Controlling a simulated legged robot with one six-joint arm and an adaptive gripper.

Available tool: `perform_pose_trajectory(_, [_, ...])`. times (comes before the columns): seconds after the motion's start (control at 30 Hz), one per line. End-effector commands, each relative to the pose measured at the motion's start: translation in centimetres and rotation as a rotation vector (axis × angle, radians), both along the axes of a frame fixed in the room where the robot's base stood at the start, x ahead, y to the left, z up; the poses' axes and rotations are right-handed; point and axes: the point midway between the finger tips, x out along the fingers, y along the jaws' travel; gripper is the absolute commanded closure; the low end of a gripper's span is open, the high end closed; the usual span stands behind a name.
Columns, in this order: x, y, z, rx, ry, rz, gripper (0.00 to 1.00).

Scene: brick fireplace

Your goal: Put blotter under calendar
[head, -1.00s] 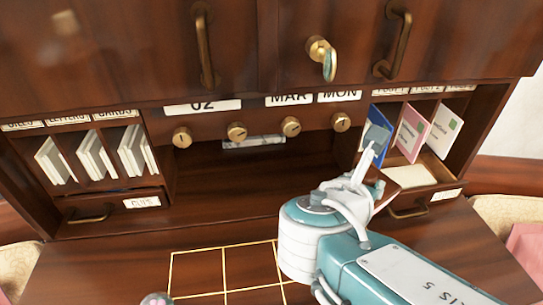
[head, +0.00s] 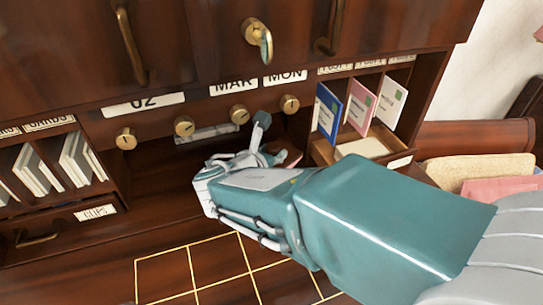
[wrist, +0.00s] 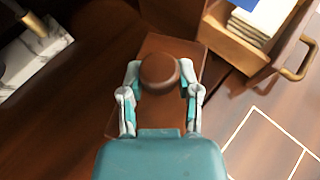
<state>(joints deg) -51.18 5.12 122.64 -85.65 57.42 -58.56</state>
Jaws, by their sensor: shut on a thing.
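The blotter is a brown wooden block (wrist: 165,115) with a round knob (wrist: 160,70) in the wrist view. My gripper (wrist: 160,78) is shut on the knob, one finger on each side. In the head view, my gripper (head: 256,148) is in front of the recess, left of the open drawer, and mostly hides the blotter. The calendar is the row of plates reading 02 (head: 143,104), MAR (head: 233,86) and MON (head: 286,77), with brass knobs below. The dark recess (head: 155,170) lies under it.
An open small drawer (head: 372,150) with pale paper stands right of my gripper, below slots with a blue card (head: 328,110) and other cards. A marble-like strip (head: 205,134) lies at the back of the recess. The gold-lined desk top (head: 215,265) is clear.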

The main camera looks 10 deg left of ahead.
Motion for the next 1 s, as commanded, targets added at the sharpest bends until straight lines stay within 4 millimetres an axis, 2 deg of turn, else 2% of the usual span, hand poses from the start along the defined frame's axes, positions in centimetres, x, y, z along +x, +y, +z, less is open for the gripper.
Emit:
perform_pose_trajectory(0.17, [0.7,0.7,-1.3,-0.002,0.001,0.000,1.00])
perform_pose_trajectory(0.4, [0.8,0.8,-4.3,-0.003,0.000,0.001,1.00])
perform_pose_trajectory(0.73, [0.8,0.8,-4.5,0.000,-0.001,0.000,1.00])
perform_pose_trajectory(0.77, [0.8,0.8,-4.6,0.000,-0.001,0.000,0.53])
perform_pose_trajectory(0.8, [0.8,0.8,-4.5,0.001,-0.001,0.000,0.35])
perform_pose_trajectory(0.83, [0.8,0.8,-4.5,0.001,-0.001,0.000,0.23])
perform_pose_trajectory(1.0, [0.8,0.8,-4.5,0.000,-0.001,0.000,0.23])
